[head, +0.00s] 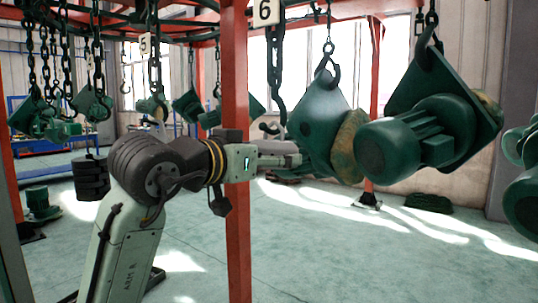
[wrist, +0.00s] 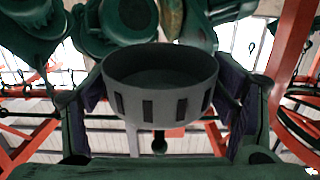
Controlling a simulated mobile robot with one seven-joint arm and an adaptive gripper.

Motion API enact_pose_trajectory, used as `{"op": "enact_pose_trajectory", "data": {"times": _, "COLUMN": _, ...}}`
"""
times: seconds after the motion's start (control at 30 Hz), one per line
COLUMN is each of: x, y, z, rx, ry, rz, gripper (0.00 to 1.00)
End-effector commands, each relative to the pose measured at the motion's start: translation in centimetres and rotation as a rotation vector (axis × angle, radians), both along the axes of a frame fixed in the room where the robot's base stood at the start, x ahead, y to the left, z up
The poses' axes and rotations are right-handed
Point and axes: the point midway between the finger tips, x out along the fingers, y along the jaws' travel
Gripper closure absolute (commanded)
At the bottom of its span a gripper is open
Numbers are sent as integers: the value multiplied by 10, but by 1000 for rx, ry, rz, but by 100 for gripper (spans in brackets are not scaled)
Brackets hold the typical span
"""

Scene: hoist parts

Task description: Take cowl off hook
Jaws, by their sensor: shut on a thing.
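The cowl (wrist: 160,92) is a dark grey, open round cup with slots in its side wall. In the wrist view it sits between the two fingers of my gripper (wrist: 162,98), which are shut on it from left and right. A small dark rounded piece (wrist: 159,145) shows just below the cowl; I cannot tell if it is the hook or touches the cowl. In the head view my gripper (head: 288,158) reaches right past the red post, in front of or beside a hanging green hoist part (head: 318,115). I cannot pick out the cowl clearly there.
A red post (head: 236,90) stands close against my wrist. Another green hoist part with a motor (head: 430,130) hangs at right, and chains with hooks hang at left. A dark stack (head: 90,178) hangs at left. The pale floor (head: 330,250) is mostly clear.

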Motion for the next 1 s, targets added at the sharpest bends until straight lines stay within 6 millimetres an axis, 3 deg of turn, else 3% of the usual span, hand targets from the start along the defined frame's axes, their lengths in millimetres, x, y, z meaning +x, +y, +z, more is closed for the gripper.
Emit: {"op": "enact_pose_trajectory", "data": {"times": 1.0, "x": -12, "y": 9, "z": 6, "rx": 60, "ry": 83, "rz": 0, "gripper": 62}}
